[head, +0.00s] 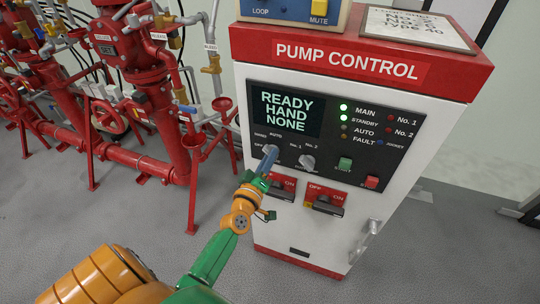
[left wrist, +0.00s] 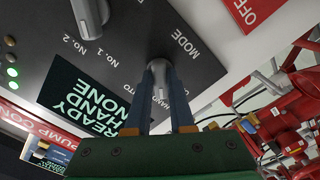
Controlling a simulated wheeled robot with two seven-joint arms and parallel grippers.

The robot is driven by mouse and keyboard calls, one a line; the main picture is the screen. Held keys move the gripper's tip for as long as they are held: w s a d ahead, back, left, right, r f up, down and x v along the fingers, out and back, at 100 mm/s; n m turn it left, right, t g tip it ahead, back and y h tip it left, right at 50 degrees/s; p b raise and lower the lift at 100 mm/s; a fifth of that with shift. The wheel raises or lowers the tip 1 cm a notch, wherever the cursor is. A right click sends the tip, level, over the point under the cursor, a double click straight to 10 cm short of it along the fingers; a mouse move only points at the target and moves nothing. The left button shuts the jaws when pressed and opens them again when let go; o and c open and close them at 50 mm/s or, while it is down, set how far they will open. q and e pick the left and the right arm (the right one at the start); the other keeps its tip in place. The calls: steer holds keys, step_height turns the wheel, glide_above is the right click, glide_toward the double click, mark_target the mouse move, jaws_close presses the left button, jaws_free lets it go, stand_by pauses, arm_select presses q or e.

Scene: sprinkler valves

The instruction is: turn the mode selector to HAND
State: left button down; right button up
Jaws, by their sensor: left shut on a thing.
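The mode selector (left wrist: 160,68) is a grey knob on the dark panel of the pump control cabinet (head: 300,215). My left gripper (head: 269,157) is shut on it, with one blue finger on each side; the left wrist view shows both fingertips (left wrist: 160,75) against the knob. The fingers hide much of the knob, so its pointer is hard to read. A HAND label shows beside the fingers in the left wrist view. The display (head: 287,112) reads READY, HAND, NONE in pale green. My right gripper is not in view.
A second grey knob (head: 307,161), marked No. 1 and No. 2, is right of the selector. Green (head: 344,164) and red (head: 371,182) buttons are further right. Two red-plated OFF/ON switches (head: 325,200) sit below. Red pipework (head: 150,100) stands at left.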

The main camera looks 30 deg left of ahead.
arm_select(q)
steer(key=c, duration=0.7)
jaws_free()
steer(key=p+v, duration=0.1)
steer(key=v, duration=0.5)
steer(key=s+d+f+m+g+h, duration=0.25)
steer(key=s+f, duration=0.25)
steer(key=f, duration=0.4)
steer(key=s+d+f+m+g+h, duration=0.1)
steer(key=s+d+f+m+g, duration=0.3)
steer(key=f, duration=0.6)
steer(key=s+d+f+m+g+h, duration=0.1)
steer(key=s+d+f+m+g, duration=0.15)
steer(key=s+f, duration=0.5)
steer(key=s+f+m+g, duration=0.3)
steer(key=s+f, duration=0.1)
steer(key=s, duration=0.4)
steer(key=s+f+m+g, duration=0.3)
steer(key=s+f+g, duration=0.1)
steer(key=s, duration=0.5)
steer(key=shift+f, duration=0.7)
